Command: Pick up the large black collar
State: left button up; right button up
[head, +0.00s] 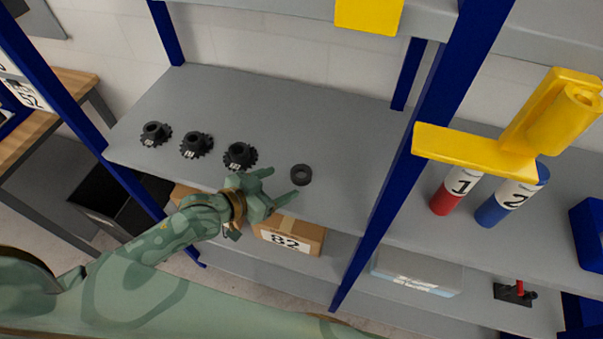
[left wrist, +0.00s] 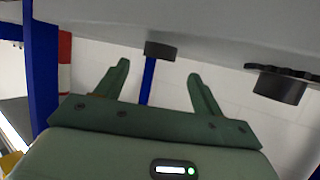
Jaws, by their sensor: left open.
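The large black collar (head: 301,175) is a plain dark ring lying flat on the grey shelf (head: 345,130), right of a row of black toothed parts. My left gripper (head: 280,184) is open and empty at the front edge of the shelf. Its fingers point toward the collar, which is just beyond the fingertips and apart from them. In the left wrist view, which looks upside down, the collar (left wrist: 160,50) shows between and beyond the two spread fingers (left wrist: 158,70). My right gripper is not in view.
Three black gears (head: 239,155) stand left of the collar; one also shows in the left wrist view (left wrist: 280,86). A blue post (head: 400,165) rises to the right. A cardboard box marked 82 (head: 288,240) sits on the shelf below. The shelf behind the collar is clear.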

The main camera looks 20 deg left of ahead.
aim_at(306, 172)
pick_arm(q)
jog(key=x, duration=0.6)
jog(key=shift+s+a, duration=0.1)
jog(key=shift+s, duration=0.05)
jog(key=c, duration=1.1)
